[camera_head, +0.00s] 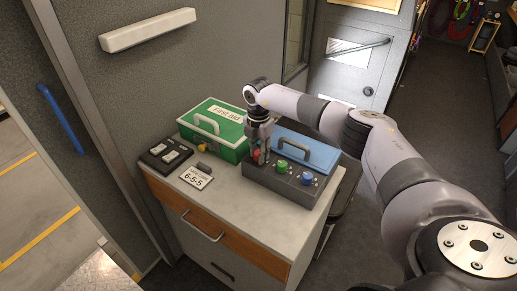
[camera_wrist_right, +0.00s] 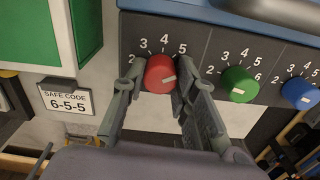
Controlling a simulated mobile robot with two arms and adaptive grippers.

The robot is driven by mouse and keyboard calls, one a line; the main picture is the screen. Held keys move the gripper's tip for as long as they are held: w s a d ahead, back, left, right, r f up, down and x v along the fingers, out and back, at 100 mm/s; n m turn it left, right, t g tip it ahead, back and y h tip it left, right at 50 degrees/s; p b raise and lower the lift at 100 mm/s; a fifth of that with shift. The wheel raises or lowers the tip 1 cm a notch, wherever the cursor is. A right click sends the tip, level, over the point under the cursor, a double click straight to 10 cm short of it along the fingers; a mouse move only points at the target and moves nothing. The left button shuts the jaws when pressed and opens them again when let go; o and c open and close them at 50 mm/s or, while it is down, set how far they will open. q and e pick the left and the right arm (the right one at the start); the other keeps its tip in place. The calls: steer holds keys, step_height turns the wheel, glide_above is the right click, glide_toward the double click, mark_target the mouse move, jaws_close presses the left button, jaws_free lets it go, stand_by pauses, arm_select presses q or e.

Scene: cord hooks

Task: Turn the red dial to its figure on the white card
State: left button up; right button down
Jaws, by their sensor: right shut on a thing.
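The red dial (camera_wrist_right: 160,74) is on the left of the dark control panel (camera_wrist_right: 200,50); it also shows in the head view (camera_head: 257,156). My right gripper (camera_wrist_right: 158,84) is shut on the red dial, one finger on each side. The dial's white mark points right; the figure on that side is hidden behind a finger. Figures 2, 3, 4 and 5 show around it. The white card (camera_wrist_right: 66,100) reads "SAFE CODE 6-5-5"; it stands on the cabinet top in the head view (camera_head: 196,177). My left gripper is not in view.
A green dial (camera_wrist_right: 239,84) and a blue dial (camera_wrist_right: 299,93) sit to the right on the same panel. A green first aid box (camera_head: 213,128) stands left of the panel, with a black switch box (camera_head: 165,156) farther left. The cabinet's front top (camera_head: 235,205) is clear.

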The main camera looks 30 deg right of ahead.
steer(key=shift+w+d+r+m+p, duration=0.1)
steer(key=shift+m+p, duration=0.75)
steer(key=shift+m, duration=1.15)
steer(key=c, duration=1.3)
jaws_free()
step_height(320, 180, up, 12)
steer(key=shift+f, duration=0.1)
